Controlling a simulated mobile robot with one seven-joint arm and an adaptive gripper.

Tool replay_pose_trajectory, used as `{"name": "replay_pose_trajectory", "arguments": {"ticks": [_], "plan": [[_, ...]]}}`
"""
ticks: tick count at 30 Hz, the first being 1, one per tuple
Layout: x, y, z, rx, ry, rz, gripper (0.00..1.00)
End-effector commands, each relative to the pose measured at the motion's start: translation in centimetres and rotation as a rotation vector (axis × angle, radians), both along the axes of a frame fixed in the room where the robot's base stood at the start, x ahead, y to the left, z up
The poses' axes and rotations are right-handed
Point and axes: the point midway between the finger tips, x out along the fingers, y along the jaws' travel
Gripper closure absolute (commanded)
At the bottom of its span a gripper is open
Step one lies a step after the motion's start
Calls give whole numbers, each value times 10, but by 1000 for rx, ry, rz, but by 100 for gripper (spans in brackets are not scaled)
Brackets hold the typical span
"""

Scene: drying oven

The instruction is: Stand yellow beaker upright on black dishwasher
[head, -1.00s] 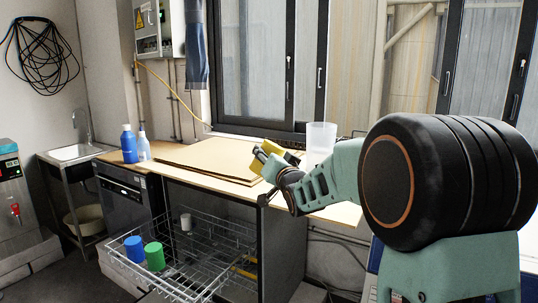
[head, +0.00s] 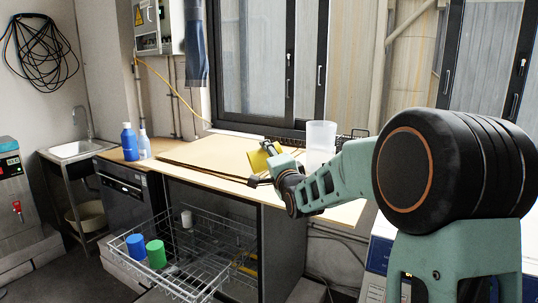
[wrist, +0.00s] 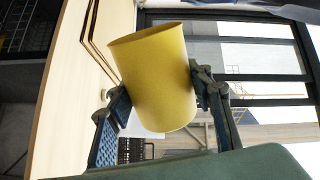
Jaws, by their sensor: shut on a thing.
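The yellow beaker (head: 257,161) is held in the air above the wooden counter, and it looks tilted in the head view. My gripper (head: 267,163) is shut on it. In the wrist view the beaker (wrist: 155,80) fills the middle, with one finger of my gripper (wrist: 160,95) on each side of its wall. The black dishwasher (head: 122,205) appears to be the dark-fronted unit under the left end of the counter, beside the sink. My gripper is to its right and higher.
Flat boards (head: 215,155) lie on the counter (head: 338,212). Blue bottles (head: 129,142) stand at its left end. A clear cup (head: 320,138) stands behind my arm. A pulled-out wire rack (head: 200,262) holds blue (head: 135,246), green (head: 156,254) and white (head: 187,218) cups.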

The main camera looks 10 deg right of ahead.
Motion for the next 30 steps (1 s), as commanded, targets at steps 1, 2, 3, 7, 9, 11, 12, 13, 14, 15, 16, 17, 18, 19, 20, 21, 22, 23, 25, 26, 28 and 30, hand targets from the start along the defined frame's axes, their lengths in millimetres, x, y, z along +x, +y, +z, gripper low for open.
{"name": "replay_pose_trajectory", "arguments": {"ticks": [1,2,3,7,9,11,12,13,14,15,16,17,18,19,20,21,22,23,25,26,28,30], "plan": [[0,-1,2,65,10,-2,75],[0,-1,2,104,16,-2,75],[0,-2,2,150,23,-2,75],[0,-1,1,244,36,-2,75],[0,0,0,260,38,-1,75],[0,0,0,262,39,0,75],[0,0,0,261,39,0,75],[0,0,0,261,39,0,75],[0,0,0,260,38,0,75],[0,0,0,260,38,0,75],[0,0,0,264,40,-1,75],[0,0,0,274,41,-1,75],[0,0,1,299,45,0,75],[0,0,1,325,49,-1,75],[0,-1,1,359,55,-2,75],[0,-1,2,414,64,-2,75],[0,-1,2,459,71,-2,75],[0,-2,1,502,77,-2,75],[0,-2,2,605,92,-3,75],[0,-2,2,651,99,-3,75],[0,-2,2,754,115,-3,75],[0,-2,2,856,130,-3,75]]}}
